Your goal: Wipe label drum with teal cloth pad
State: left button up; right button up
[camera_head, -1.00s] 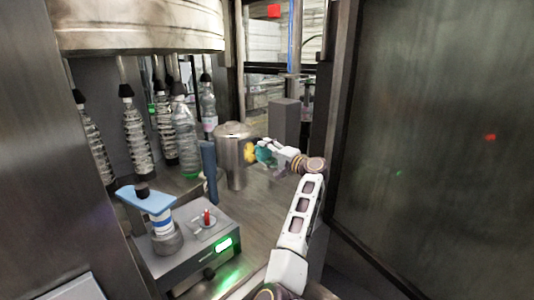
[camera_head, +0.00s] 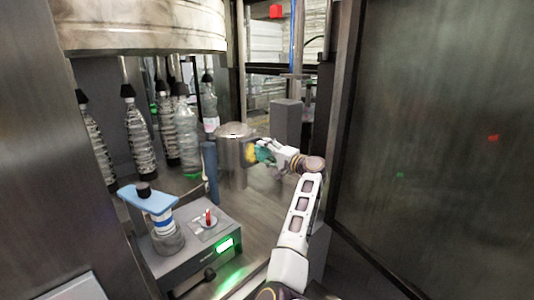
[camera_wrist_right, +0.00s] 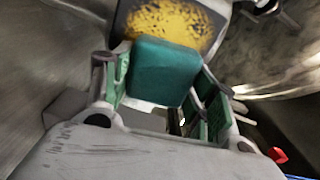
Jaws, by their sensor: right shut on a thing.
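The label drum (camera_head: 233,156) is a shiny metal cylinder standing on the deck in the middle of the head view. A yellow patch (camera_wrist_right: 168,24) marks the drum's side in the right wrist view. My right gripper (camera_head: 262,152) is at the drum's right side, shut on the teal cloth pad (camera_wrist_right: 162,72). The pad sits between the green-lined fingers, its far edge overlapping the lower part of the yellow patch. I cannot tell whether the pad touches the drum. My left gripper is not in view.
A blue-grey post (camera_head: 210,172) stands left of the drum. Several bottles (camera_head: 186,135) hang behind it under a large round metal housing (camera_head: 140,27). A grey box with a green display (camera_head: 190,245) is at front left. A dark door panel (camera_head: 440,150) bounds the right side.

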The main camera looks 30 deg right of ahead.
jog(key=shift+w+a, duration=0.1)
jog(key=shift+w, duration=0.3)
jog(key=shift+a, duration=0.2)
dwell(0.3)
